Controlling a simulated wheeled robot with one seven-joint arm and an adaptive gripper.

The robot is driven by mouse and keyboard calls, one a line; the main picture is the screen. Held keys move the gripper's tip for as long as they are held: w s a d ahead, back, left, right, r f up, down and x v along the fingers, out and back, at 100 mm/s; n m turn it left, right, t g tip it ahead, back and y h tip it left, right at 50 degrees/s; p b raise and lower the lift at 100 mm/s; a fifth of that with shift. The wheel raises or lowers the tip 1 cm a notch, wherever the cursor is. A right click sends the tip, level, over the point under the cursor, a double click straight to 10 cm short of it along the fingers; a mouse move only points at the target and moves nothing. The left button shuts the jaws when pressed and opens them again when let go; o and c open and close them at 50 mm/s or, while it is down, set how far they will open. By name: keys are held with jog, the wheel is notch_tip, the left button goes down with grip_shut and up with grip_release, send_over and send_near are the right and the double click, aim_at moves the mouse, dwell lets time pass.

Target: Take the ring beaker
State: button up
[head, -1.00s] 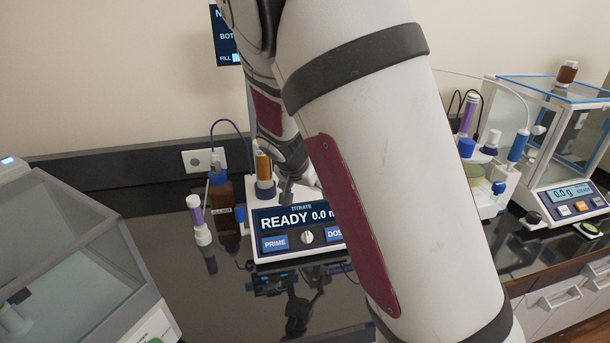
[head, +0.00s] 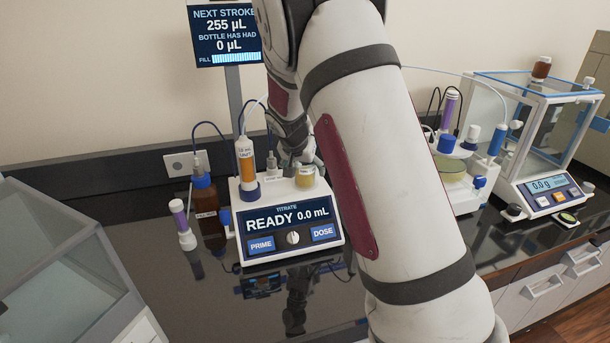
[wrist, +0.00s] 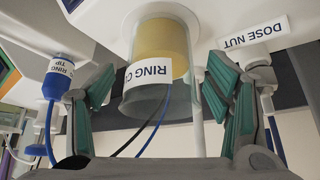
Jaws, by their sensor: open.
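The ring beaker (wrist: 152,98) is a clear glass cup with yellow contents and a white label whose visible part reads "RING C". It fills the middle of the wrist view. My gripper (wrist: 160,88) is open, with one green-padded finger on each side of the beaker. I cannot tell whether either pad touches the glass. In the head view, a small yellow-filled cup (head: 306,177) that appears to be the beaker stands on the titrator (head: 290,222). My gripper (head: 288,165) is just left of it there, partly hidden by my arm.
A syringe with amber liquid (head: 246,162) and a brown bottle (head: 206,205) stand close on the left. The wrist view shows a "DOSE NUT" label (wrist: 249,33) and a blue-capped ring tip (wrist: 56,85). A balance (head: 545,190) stands at right.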

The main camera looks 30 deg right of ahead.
jog(key=shift+w+d+f, duration=0.2)
jog(key=shift+f, duration=0.3)
jog(key=shift+c, duration=0.4)
jog(key=c, duration=1.3)
jog(key=shift+r, duration=0.15)
